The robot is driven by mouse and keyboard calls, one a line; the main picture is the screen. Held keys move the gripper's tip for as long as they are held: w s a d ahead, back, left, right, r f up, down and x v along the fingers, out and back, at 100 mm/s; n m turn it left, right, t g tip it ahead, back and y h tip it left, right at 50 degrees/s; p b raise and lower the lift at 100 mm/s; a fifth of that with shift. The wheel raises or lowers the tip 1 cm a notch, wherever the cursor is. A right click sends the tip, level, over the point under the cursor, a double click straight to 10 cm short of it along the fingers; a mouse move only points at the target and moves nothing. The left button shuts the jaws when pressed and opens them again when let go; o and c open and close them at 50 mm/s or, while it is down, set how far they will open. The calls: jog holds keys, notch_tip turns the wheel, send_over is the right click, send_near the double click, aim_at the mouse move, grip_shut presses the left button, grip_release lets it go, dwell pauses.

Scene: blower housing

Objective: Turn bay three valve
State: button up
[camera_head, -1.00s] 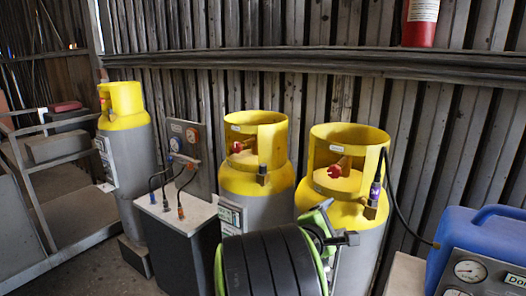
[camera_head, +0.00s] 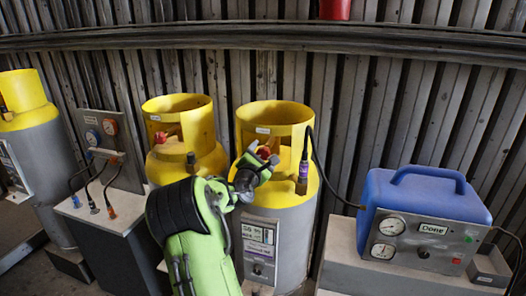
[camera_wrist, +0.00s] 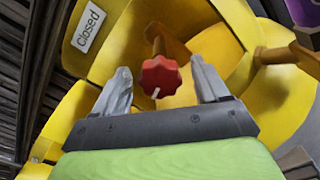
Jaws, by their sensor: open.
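A red knob-shaped valve (camera_wrist: 160,76) with a white mark sits on a brass-coloured stem inside the yellow collar of the right cylinder (camera_head: 262,225). A label reading "Closed" (camera_wrist: 88,26) is on the collar in the wrist view. My gripper (camera_wrist: 160,88) is open, with one finger on each side of the red valve and gaps showing. In the head view my gripper (camera_head: 262,165) reaches into the collar opening, and the valve (camera_head: 264,152) is partly hidden behind it. No bay number is legible.
A middle yellow-topped cylinder (camera_head: 180,140) with its own red valve stands close to the left, and another cylinder (camera_head: 33,150) at far left. A purple hose fitting (camera_head: 303,172) is just right of my gripper. A blue machine (camera_head: 425,200) marked "Done" stands at right.

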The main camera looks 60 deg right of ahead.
jog(key=shift+w+d+f, duration=0.15)
jog(key=shift+w+d, duration=0.05)
jog(key=shift+d, duration=0.25)
jog(key=shift+a, duration=0.1)
jog(key=shift+c, duration=0.3)
jog(key=shift+s, duration=0.1)
jog(key=shift+c, duration=1.2)
jog(key=c, duration=0.8)
jog(key=shift+o, duration=0.2)
